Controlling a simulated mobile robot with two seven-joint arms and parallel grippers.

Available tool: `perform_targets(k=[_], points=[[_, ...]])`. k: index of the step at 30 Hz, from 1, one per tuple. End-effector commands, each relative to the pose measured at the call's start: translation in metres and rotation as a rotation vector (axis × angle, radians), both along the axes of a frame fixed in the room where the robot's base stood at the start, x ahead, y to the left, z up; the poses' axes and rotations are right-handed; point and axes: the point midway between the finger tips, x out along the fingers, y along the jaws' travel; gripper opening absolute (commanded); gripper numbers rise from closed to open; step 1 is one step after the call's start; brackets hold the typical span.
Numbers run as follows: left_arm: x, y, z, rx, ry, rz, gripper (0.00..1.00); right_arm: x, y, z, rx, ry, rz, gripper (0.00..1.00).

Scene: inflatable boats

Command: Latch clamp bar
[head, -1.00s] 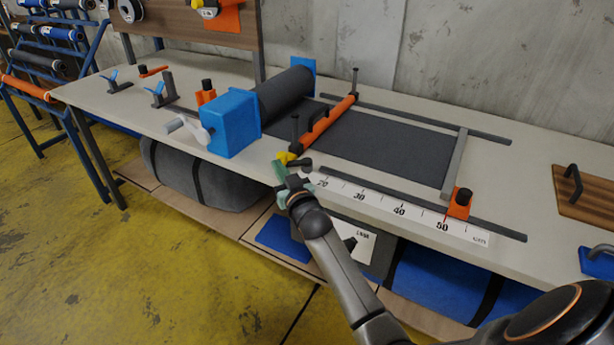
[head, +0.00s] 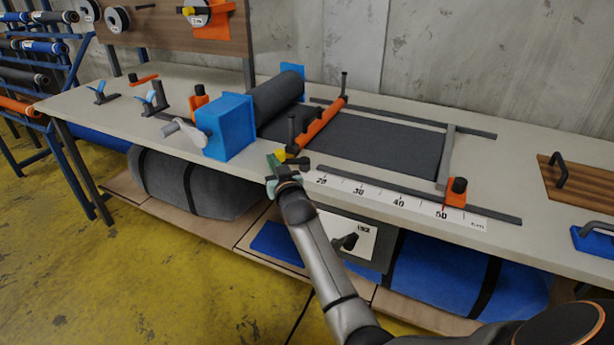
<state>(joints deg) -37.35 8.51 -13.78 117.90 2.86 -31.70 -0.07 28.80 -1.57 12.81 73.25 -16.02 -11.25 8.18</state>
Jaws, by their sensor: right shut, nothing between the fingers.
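The orange clamp bar (head: 320,123) lies across the dark grey fabric sheet (head: 385,143), with a dark handle on top. A dark upright post stands at each end of the bar. A small yellow piece (head: 281,153) sits at its near end, close to the table's front edge. My right gripper (head: 281,166) is beside this near end, just in front of the yellow piece. Its fingers are shut with nothing held; whether they touch the yellow piece cannot be told. My left gripper is out of view.
A blue crank housing (head: 228,127) with a fabric roll (head: 278,96) stands left of the bar. A ruler strip (head: 400,201) and an orange stop (head: 456,193) lie to the right. A wooden board with a handle (head: 580,180) is at far right.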

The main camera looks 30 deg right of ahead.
Motion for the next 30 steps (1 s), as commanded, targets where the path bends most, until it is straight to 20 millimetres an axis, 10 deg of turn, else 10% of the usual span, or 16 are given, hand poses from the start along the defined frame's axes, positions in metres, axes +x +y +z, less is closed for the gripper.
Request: perform_targets(k=[30], points=[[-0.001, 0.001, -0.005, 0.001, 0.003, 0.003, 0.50, 0.017, -0.005, 0.000, 0.001, -0.001, 0.000, 0.00]])
